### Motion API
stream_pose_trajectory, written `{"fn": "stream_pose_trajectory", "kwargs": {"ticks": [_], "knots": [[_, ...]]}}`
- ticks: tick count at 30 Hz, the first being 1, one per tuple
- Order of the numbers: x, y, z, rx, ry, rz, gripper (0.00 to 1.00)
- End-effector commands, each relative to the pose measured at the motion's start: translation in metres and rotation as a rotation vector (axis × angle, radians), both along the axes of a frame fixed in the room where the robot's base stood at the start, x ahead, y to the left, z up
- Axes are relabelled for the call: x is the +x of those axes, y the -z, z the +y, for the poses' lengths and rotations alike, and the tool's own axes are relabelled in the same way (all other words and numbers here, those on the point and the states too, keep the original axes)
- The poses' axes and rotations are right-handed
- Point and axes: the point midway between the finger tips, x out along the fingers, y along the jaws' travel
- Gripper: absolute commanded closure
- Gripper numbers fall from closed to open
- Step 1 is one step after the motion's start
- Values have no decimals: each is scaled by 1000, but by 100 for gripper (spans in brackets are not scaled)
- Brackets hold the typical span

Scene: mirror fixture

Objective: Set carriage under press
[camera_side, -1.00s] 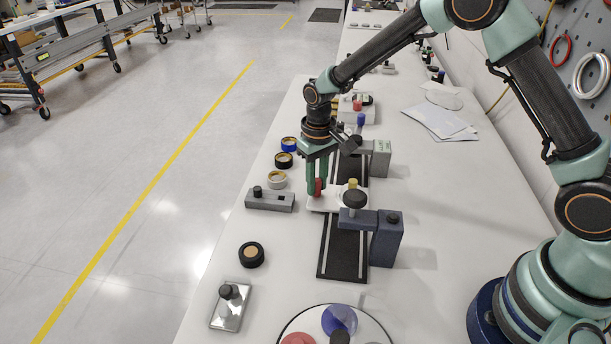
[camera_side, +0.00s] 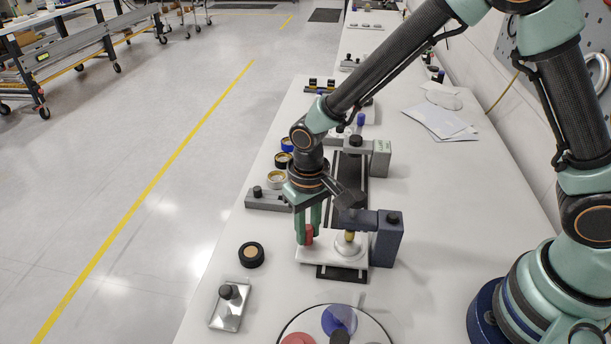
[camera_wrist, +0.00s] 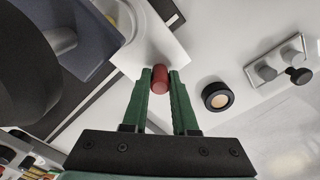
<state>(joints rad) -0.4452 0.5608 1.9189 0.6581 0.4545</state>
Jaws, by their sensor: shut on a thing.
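The white carriage plate (camera_side: 318,256) lies across the black track (camera_side: 342,273) by the dark blue-grey press (camera_side: 387,238). It carries a white dome with a gold top (camera_side: 349,237), which shows just below the press arm in the side view; I cannot tell whether it is exactly centred. My gripper (camera_side: 308,236) is shut on the red knob (camera_side: 309,234) at the plate's left end. In the wrist view the red knob (camera_wrist: 160,79) is between both green fingers, with the white plate (camera_wrist: 155,45) beyond. My wrist partly hides the press head.
A second grey press with a green label (camera_side: 378,158) stands farther back over the track. Several tape rings (camera_side: 277,179) and a grey block (camera_side: 264,199) are to the left. A black round jar (camera_side: 251,254) and a metal plate with a knob (camera_side: 231,305) are nearer.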

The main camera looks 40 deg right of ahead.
Motion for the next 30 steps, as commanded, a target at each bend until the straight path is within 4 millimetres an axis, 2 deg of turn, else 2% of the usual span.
{"fn": "stream_pose_trajectory", "kwargs": {"ticks": [4,5,6,7,16,20,23,30], "knots": [[-3,-1,5,-1,-14,2,100],[-3,-1,5,-1,-14,3,62],[-3,-1,5,-1,-14,3,47],[-3,-1,5,-1,-13,3,43],[-2,-1,3,-1,-11,3,43],[-1,-9,3,0,-10,1,43],[-1,-24,4,1,-10,-1,43],[-2,-73,4,1,-11,-2,43]]}}
